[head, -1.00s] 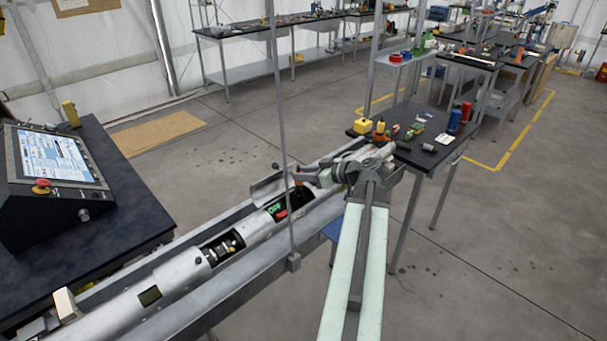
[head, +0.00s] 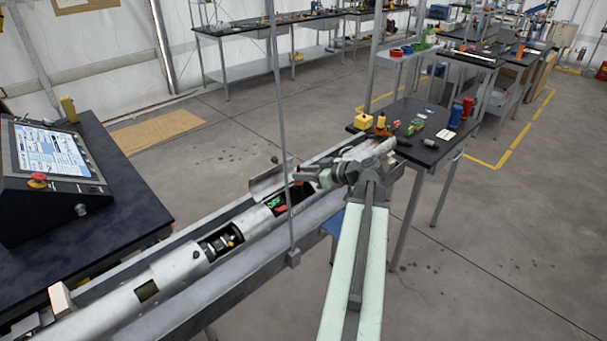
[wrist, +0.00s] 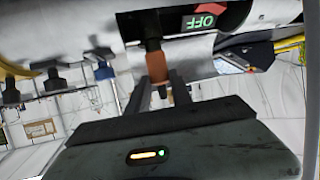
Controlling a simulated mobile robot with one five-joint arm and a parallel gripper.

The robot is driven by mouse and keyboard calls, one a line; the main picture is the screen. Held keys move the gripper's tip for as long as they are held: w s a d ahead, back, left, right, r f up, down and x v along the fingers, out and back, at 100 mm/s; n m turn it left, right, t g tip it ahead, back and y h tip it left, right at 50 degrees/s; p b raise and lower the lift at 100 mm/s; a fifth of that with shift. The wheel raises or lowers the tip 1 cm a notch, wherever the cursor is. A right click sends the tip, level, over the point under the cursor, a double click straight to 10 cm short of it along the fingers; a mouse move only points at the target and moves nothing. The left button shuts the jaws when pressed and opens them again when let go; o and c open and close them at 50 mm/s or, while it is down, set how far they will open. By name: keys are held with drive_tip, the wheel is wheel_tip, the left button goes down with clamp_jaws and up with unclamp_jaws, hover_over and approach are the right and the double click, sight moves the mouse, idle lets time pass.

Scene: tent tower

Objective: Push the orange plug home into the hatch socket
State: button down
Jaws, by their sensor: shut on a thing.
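The orange plug (wrist: 156,68) is between the two fingers of my gripper (wrist: 164,88) in the wrist view, which is shut on it. The plug's dark end (wrist: 153,42) points at the opening in the grey tube. In the head view my gripper (head: 308,178) is at the tube's far hatch (head: 292,194), with the plug (head: 298,181) standing roughly upright over it. The socket itself is hidden, so I cannot tell how deep the plug sits.
An open cover (head: 268,182) stands beside the hatch. A red part and green OFF label (wrist: 204,21) are close to the plug. A thin upright pole (head: 283,130) stands in front of the tube. A black table (head: 425,150) with tools is at the right.

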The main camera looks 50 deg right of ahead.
drive_tip(key=c, duration=1.1)
unclamp_jaws()
drive_tip(key=shift+o, duration=0.2)
drive_tip(key=p+v, duration=0.3)
drive_tip(key=v, duration=0.4)
drive_tip(key=shift+s, duration=0.4)
drive_tip(key=shift+r, duration=0.1)
